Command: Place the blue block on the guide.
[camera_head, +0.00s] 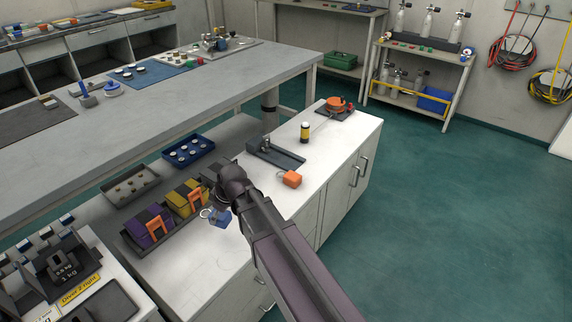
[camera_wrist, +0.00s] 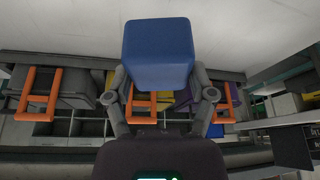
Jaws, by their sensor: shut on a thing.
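The blue block (camera_head: 221,219) is beside my wrist, over the near part of the white counter. In the wrist view the blue block (camera_wrist: 158,52) fills the space between the fingertips of my gripper (camera_wrist: 162,88), which is shut on it. In the head view my arm hides most of the gripper. A dark grey flat fixture with a raised part, which looks like the guide (camera_head: 276,154), lies on the white counter farther back, apart from the block. Its fine shape is too small to tell.
An orange block (camera_head: 291,179) sits on the counter just in front of the guide. A yellow-and-black bottle (camera_head: 305,132) and an orange reel (camera_head: 337,104) stand behind it. Purple and yellow pouches (camera_head: 187,197) with orange handles lie left of my gripper. The counter's right part is clear.

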